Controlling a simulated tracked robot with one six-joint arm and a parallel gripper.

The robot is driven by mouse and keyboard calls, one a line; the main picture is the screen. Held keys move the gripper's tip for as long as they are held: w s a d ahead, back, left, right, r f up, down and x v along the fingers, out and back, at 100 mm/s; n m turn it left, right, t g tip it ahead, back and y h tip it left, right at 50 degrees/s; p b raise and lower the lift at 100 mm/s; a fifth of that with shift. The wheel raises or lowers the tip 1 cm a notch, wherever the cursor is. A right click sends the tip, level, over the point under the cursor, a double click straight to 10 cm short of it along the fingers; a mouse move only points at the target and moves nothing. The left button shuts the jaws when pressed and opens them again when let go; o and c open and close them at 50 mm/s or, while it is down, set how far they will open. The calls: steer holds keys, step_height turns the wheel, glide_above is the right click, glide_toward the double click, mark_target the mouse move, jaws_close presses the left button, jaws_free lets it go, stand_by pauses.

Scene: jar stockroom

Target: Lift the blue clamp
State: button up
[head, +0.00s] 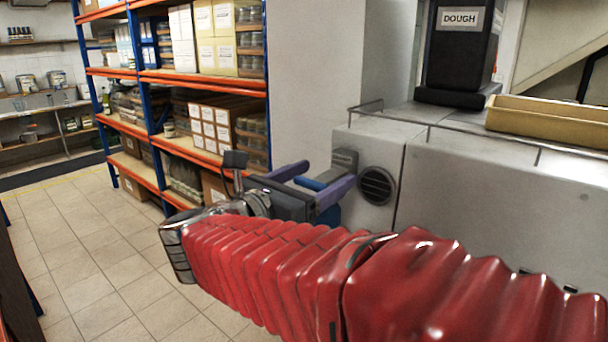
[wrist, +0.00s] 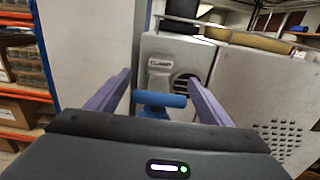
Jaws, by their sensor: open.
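The blue clamp (wrist: 160,100) shows in the wrist view as a crosswise bar on a blue body, in front of a grey cabinet under a plate reading CLAMP (wrist: 160,63). In the head view a part of the clamp (head: 309,184) shows between my fingers; the near finger hides some of it. My gripper (head: 327,172) is open, with purple fingers pointing at the cabinet. In the wrist view the fingers of my gripper (wrist: 157,77) stand to the left and right of the bar. I see no clear grip on it.
The grey cabinet (head: 480,170) has a round vent (head: 376,186) beside the clamp's spot. On its top are a tan tray (head: 545,121) and a dark container labelled DOUGH (head: 460,50). An orange-and-blue shelf rack (head: 200,78) with boxes stands left. Tiled floor (head: 80,240) is free at left.

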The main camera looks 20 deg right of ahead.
steer(key=shift+x, duration=0.85)
steer(key=shift+c, duration=0.5)
